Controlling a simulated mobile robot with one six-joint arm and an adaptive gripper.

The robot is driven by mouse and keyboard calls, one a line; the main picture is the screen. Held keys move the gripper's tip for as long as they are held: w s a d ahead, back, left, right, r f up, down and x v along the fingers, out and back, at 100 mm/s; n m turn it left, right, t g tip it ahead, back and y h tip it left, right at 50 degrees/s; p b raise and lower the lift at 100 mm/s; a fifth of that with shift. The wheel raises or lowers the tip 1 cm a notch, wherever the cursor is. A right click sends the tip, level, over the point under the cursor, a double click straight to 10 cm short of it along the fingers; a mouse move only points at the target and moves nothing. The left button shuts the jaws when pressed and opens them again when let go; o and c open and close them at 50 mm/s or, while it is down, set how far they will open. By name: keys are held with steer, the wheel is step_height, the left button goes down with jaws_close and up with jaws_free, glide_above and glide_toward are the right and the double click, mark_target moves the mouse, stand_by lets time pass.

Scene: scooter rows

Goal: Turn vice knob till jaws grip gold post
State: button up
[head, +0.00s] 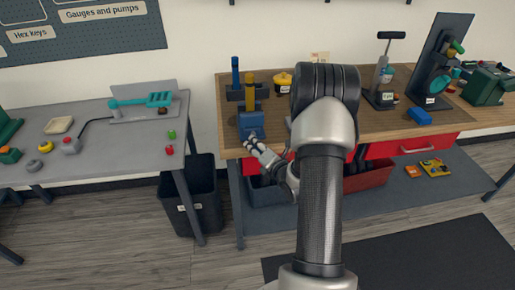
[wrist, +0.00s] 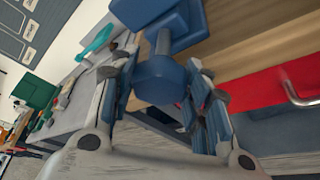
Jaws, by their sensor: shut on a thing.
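The blue vice (head: 251,124) sits at the left front of the wooden bench. The gold post (head: 250,90) stands upright at the vice; whether the jaws touch it is too small to tell. My gripper (head: 252,144) reaches the front of the vice from below right. In the wrist view the blue vice knob (wrist: 160,82), on a grey screw, lies between the two fingers of my gripper (wrist: 165,98), which is shut on it. The vice body (wrist: 185,22) shows behind the knob. The gold post is not seen in the wrist view.
A blue post (head: 235,73) stands behind the gold one. A yellow pot (head: 283,82) is to the right. Red drawers (head: 415,145) are under the bench top. A grey table (head: 85,155) stands left, with a dark bin (head: 195,205) between.

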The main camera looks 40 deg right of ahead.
steer(key=o, duration=1.1)
steer(key=v, duration=1.2)
